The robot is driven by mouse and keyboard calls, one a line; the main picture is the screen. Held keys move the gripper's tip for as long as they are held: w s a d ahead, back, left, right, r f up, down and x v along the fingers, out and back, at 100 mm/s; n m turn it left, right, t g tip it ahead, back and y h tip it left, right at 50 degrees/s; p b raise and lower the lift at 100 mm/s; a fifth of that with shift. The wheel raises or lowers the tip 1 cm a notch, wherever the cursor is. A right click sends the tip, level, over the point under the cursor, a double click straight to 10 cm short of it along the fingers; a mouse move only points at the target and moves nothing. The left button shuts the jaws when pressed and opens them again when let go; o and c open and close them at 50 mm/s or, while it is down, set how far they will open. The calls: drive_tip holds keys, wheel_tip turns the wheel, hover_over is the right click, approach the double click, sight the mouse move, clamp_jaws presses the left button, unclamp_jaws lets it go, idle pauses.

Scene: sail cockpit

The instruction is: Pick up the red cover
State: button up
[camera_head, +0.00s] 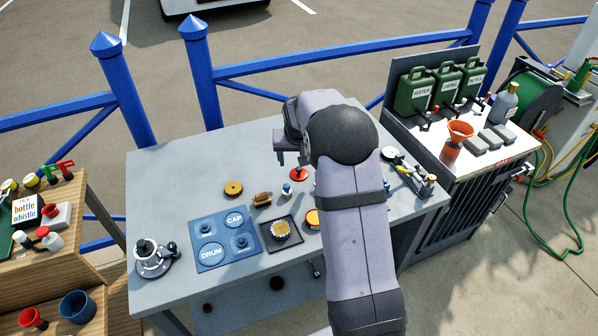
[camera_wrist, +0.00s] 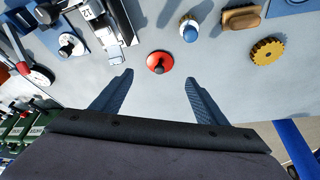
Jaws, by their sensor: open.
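The red cover (camera_wrist: 159,62) is a round red disc with a dark knob at its centre. It lies on the grey table, ahead of my fingertips and roughly between their lines in the wrist view. In the head view the red cover (camera_head: 298,175) lies just right of and below my gripper (camera_head: 290,160), which is partly hidden by my arm. In the wrist view my gripper (camera_wrist: 160,78) is open, with two dark blue fingers spread apart and nothing between them.
Near the cover are a blue-and-white small bottle-like piece (camera_wrist: 189,30), a brown brush-like block (camera_wrist: 241,18) and a yellow gear-like disc (camera_wrist: 267,51). A blue board (camera_head: 225,240) labelled DRUM and CAP lies at the table's front. The table's back left is clear.

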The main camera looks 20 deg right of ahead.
sight(299, 170)
drive_tip(key=shift+p+x, duration=1.75)
drive_tip(key=shift+x, duration=1.95)
drive_tip(key=c, duration=1.1)
